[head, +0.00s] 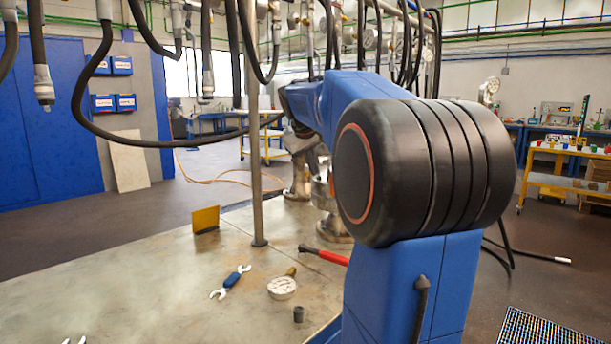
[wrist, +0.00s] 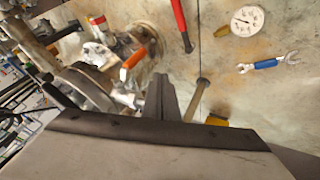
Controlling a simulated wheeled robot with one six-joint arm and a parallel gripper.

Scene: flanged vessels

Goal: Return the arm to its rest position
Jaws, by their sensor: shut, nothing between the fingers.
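My gripper (wrist: 162,88) shows in the wrist view as dark fingers held together, with nothing between them. It is above the bench, close to the metal flanged vessels (wrist: 92,85) in that picture. In the head view my blue arm with its large black joint fills the centre right and reaches away from the camera. It hides most of the vessels (head: 300,178), and I cannot make out the gripper there.
Black hoses (head: 90,110) hang near my arm.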

